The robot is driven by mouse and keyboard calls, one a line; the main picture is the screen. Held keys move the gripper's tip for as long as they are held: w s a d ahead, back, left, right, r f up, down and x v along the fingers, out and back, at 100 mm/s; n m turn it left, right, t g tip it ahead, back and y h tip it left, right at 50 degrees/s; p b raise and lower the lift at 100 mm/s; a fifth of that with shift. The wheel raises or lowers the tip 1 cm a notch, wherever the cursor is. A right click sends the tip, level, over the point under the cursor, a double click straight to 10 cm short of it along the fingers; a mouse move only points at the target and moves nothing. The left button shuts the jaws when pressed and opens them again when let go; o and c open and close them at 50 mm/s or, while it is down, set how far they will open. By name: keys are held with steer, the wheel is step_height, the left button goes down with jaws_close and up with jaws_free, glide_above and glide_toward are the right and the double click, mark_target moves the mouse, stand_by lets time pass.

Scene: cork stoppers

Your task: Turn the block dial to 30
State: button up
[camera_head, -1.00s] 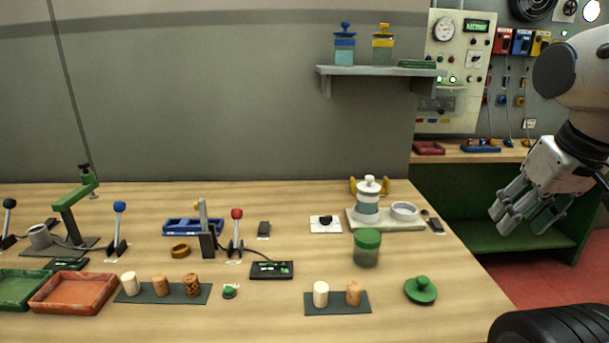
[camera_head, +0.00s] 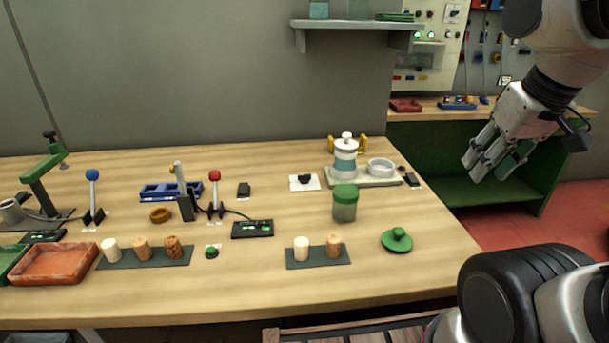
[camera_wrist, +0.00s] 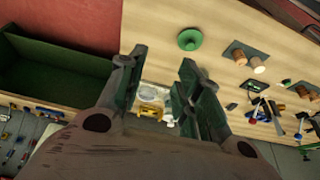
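A small black knob (camera_head: 304,179) sits on a white square plate (camera_head: 297,187) towards the back of the wooden table, left of a white-and-teal canister (camera_head: 345,160). It is the dial-like thing I see; its scale and setting are too small to read. My gripper (camera_head: 480,165) hangs in the air at the right, beyond the table's right edge and well apart from the knob. In the wrist view my gripper (camera_wrist: 160,62) is open, with nothing between its fingers. I cannot make out the knob in the wrist view.
A green-lidded jar (camera_head: 344,207), a green round lid (camera_head: 397,240) and a mat (camera_head: 318,262) with two stoppers stand nearer the front. Levers with blue (camera_head: 92,174) and red (camera_head: 215,175) knobs stand left. A shelf (camera_head: 350,24) hangs above.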

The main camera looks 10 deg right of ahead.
steer(key=w+a+r+n+g, duration=0.1)
steer(key=w+a+n, duration=0.1)
steer(key=w, duration=0.4)
steer(key=w+a+r+n, duration=0.2)
steer(key=w+n, duration=0.1)
steer(key=w, duration=0.3)
steer(key=n+g, duration=0.3)
steer(key=n, duration=1)
glide_above(304, 178)
steer(key=f, duration=1.7)
steer(key=shift+w+d+f, duration=0.1)
steer(key=shift+w+d, duration=0.1)
steer(key=shift+w, duration=0.1)
steer(key=shift+w+a+f, duration=0.1)
steer(key=shift+a+f, duration=0.05)
steer(key=shift+f, duration=0.2)
step_height(304, 178, down, 7)
steer(key=shift+f, duration=0.15)
steer(key=shift+c, duration=0.2)
jaws_close()
